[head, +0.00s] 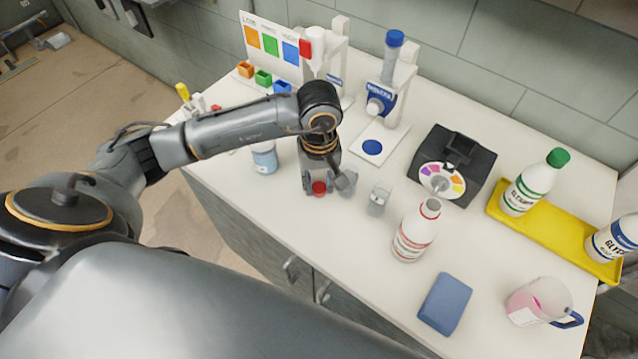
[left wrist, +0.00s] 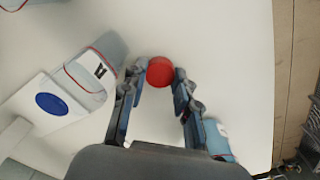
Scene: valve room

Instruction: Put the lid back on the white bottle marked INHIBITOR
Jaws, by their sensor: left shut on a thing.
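The white bottle with red print (head: 415,230) stands upright on the counter, right of my left gripper, its neck open and bare. Its label is too small to read fully. My left gripper (head: 325,186) points down at the counter and is shut on a round red lid (head: 319,188). In the left wrist view the red lid (left wrist: 160,71) sits between the two fingertips of my left gripper (left wrist: 159,76). I cannot tell whether the lid touches the counter. My right gripper is not in view.
A small clear cup (head: 379,200) stands between gripper and bottle. A dark device with a colour dial (head: 440,180) is behind the bottle. A blue block (head: 445,304) and a pink-filled jug (head: 538,300) are in front right. A yellow tray (head: 545,232) holds bottles.

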